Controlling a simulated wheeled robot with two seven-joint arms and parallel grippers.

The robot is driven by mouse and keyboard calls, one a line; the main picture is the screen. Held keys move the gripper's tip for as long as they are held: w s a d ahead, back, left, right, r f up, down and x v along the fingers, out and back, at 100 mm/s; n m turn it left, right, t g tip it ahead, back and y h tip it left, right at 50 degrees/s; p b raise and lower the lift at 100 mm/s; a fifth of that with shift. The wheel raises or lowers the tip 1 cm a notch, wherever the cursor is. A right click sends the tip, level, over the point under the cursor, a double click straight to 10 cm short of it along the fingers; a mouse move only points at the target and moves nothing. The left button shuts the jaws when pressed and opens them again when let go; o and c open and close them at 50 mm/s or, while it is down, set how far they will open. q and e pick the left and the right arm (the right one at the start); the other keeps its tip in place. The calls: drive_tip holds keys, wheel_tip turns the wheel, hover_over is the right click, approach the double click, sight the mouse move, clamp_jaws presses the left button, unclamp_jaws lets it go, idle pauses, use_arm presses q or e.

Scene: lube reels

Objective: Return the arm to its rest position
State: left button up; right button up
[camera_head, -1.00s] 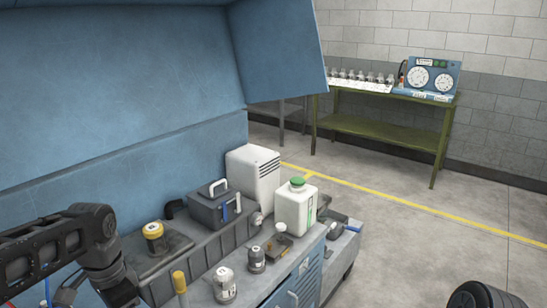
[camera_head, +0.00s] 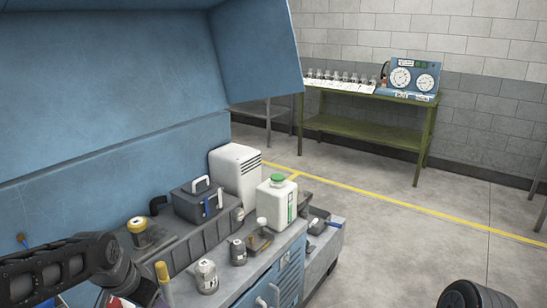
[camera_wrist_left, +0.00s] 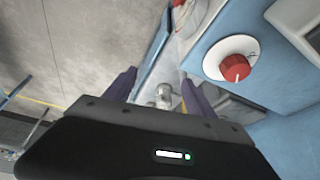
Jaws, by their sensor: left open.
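My left arm (camera_head: 60,268) comes in from the lower left in the head view, dark and jointed, in front of the blue bench. Its gripper cannot be made out clearly there. In the left wrist view my left gripper (camera_wrist_left: 158,88) has its two dark fingers spread apart. A small greyish object (camera_wrist_left: 163,96) shows in the gap between them, seemingly beyond the fingers; I see nothing clamped. My right gripper is in neither view.
A red knob (camera_wrist_left: 235,67) on a blue panel is beside the fingers in the wrist view. Open floor (camera_head: 390,235) lies right.

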use_arm(q)
drive_tip(key=d+f+n+t+h, duration=0.1)
drive_tip(key=d+f+n, duration=0.1)
drive_tip(key=d+f, duration=0.55)
drive_tip(key=d+f+n+h, duration=0.15)
drive_tip(key=d+f, duration=0.25)
drive_tip(key=f, duration=0.6)
drive_tip(key=s+d+f+n+g, duration=0.1)
drive_tip(key=s+d+f, duration=0.3)
drive_tip(key=s+f, duration=0.4)
drive_tip(key=s+d+f+n+g, duration=0.1)
drive_tip(key=s+d+f+g, duration=0.2)
drive_tip(key=s, duration=1.2)
wheel_tip(320, 180, down, 6)
drive_tip(key=shift+d+r+n, duration=0.1)
drive_tip(key=shift+d+n, duration=0.25)
drive_tip(key=shift+d, duration=0.6)
drive_tip(key=shift+h, duration=0.25)
